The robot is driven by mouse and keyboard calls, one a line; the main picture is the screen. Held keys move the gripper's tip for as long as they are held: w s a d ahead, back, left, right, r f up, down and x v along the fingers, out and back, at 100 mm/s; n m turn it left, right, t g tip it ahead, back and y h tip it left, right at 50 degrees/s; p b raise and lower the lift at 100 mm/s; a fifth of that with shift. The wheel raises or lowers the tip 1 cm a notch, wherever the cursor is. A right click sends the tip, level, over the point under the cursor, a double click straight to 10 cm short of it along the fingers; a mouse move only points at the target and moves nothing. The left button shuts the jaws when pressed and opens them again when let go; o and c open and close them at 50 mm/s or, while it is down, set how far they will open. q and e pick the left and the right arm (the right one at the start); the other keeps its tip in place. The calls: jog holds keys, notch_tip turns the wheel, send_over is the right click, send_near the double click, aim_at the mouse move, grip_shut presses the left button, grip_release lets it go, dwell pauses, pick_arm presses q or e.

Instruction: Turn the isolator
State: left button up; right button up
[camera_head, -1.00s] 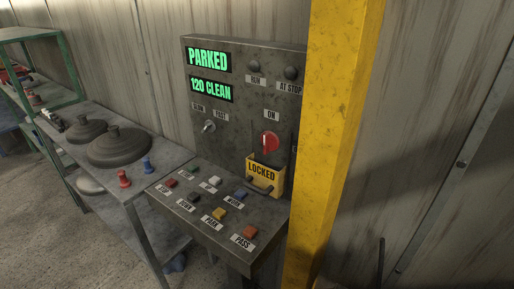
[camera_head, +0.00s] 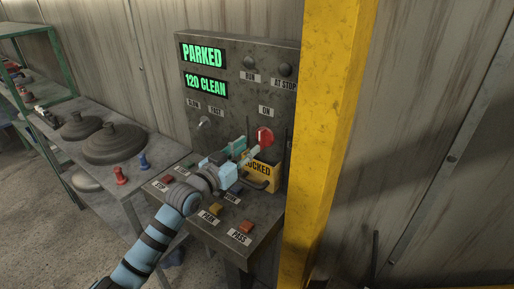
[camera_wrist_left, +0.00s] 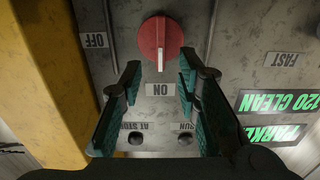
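The isolator is a round red knob (camera_head: 265,137) on the upright grey panel, below the ON label. In the left wrist view the red knob (camera_wrist_left: 160,40) has its white mark pointing at the ON label (camera_wrist_left: 160,90); an OFF label (camera_wrist_left: 93,41) is off to one side. My left gripper (camera_head: 248,152) is close in front of the panel beside the knob. In the left wrist view my left gripper (camera_wrist_left: 160,70) is open, its teal fingers spread with nothing between them; the knob lies just beyond the tips. Contact cannot be told. My right gripper is not in view.
A yellow LOCKED box (camera_head: 262,172) sits under the knob, partly hidden by my gripper. A thick yellow post (camera_head: 326,145) stands close right of the panel.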

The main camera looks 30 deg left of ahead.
aim_at(259, 138)
pick_arm(q)
jog(key=w, duration=0.5)
jog(key=shift+w+d+b, duration=0.3)
jog(key=shift+w+d, duration=0.05)
jog(key=shift+d, duration=0.05)
grip_shut()
